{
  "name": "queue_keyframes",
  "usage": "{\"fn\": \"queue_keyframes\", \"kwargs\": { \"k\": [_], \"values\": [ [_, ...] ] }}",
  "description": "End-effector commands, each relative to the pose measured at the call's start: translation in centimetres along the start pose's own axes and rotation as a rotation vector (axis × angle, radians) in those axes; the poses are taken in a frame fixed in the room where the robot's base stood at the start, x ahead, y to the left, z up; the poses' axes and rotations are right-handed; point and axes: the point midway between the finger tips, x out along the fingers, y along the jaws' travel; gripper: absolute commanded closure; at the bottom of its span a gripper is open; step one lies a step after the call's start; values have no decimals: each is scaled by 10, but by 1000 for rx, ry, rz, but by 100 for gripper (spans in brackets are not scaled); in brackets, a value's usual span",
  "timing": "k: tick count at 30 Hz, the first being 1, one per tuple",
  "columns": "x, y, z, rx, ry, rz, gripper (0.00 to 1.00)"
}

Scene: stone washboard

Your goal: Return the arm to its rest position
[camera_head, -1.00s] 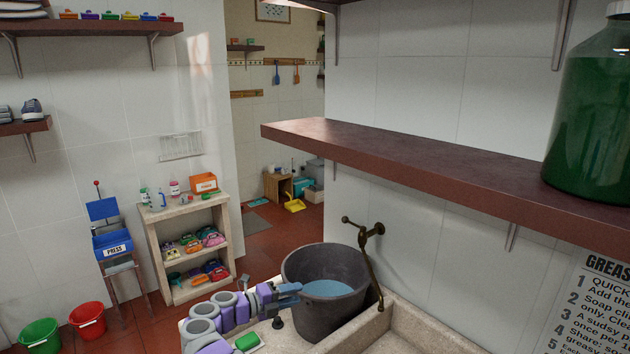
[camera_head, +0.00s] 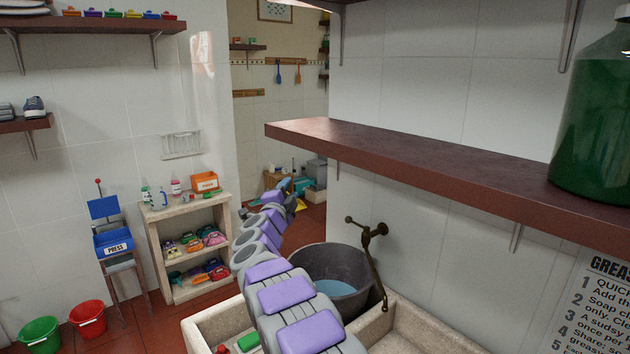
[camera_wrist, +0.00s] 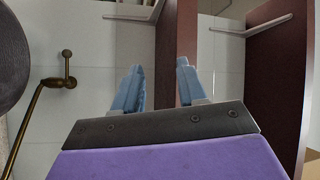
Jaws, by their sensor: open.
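My arm, grey with purple panels, reaches up and away from the stone sink in the head view. My gripper (camera_head: 285,186) is at its far end, above and beyond the dark bucket. In the wrist view my gripper (camera_wrist: 158,85) shows two blue fingers spread apart with nothing between them. The brown shelf (camera_wrist: 178,60) shows behind the fingers there.
The dark bucket (camera_head: 315,262) of water stands in the stone sink (camera_head: 400,325), beside a brass tap (camera_head: 372,250). The long brown shelf (camera_head: 420,165) juts from the right wall and holds a large green jar (camera_head: 595,125). A small green block (camera_head: 248,341) lies in the sink's left part.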

Motion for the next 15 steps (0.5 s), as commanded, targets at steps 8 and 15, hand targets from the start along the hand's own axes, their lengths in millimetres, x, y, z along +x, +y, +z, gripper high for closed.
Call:
{"fn": "queue_keyframes", "kwargs": {
  "k": [8, 15],
  "values": [
    [-23, -26, -28, -227, -294, 6, 59],
    [-81, -9, -45, -432, -560, 77, 59]
  ]
}}
